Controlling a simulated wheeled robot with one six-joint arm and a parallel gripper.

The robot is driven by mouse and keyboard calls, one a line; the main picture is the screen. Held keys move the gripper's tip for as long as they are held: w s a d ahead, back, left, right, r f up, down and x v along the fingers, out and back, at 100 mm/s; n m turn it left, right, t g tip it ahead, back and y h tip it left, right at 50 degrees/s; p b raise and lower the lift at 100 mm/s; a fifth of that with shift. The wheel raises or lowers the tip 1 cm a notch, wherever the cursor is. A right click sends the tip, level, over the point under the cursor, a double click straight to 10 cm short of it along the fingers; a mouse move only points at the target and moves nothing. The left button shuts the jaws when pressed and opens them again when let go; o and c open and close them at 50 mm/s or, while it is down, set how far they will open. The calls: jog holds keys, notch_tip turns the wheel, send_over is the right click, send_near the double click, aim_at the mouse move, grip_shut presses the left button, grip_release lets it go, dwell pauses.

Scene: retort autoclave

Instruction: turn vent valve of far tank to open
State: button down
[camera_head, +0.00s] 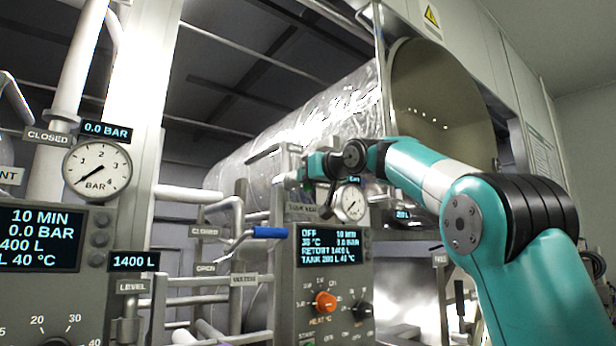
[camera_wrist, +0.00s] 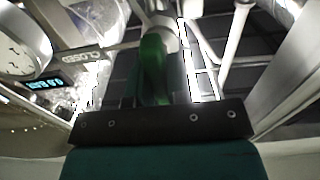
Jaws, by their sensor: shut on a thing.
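A green lever handle (camera_wrist: 153,68) stands in the middle of the wrist view, just beyond the dark bar of my gripper (camera_wrist: 160,112). My gripper is shut on this handle. In the head view my gripper (camera_head: 303,172) is at the pipework just above the far control panel, beside a small round gauge (camera_head: 351,202). The valve body and most of the handle are hidden there by my gripper and the pipes. A small label plate (camera_wrist: 92,57), upside down and hard to read, is left of the handle in the wrist view.
A blue lever (camera_head: 268,232) sits left of the far panel (camera_head: 333,262), by CLOSED and OPEN plates. A near panel (camera_head: 45,240) and a gauge (camera_head: 97,168) stand at the left. A large silver vessel (camera_head: 320,120) with an open round door (camera_head: 437,100) is behind.

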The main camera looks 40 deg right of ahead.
jog(key=c, duration=1.1)
grip_release()
jog(key=s+b, duration=0.1)
jog(key=s, duration=0.4)
jog(key=s+b, duration=0.2)
jog(key=s, duration=0.4)
jog(key=s+b, duration=0.1)
jog(key=s, duration=0.5)
jog(key=shift+s+d+b, duration=0.2)
jog(key=shift+d+b, duration=0.15)
jog(key=shift+b, duration=0.05)
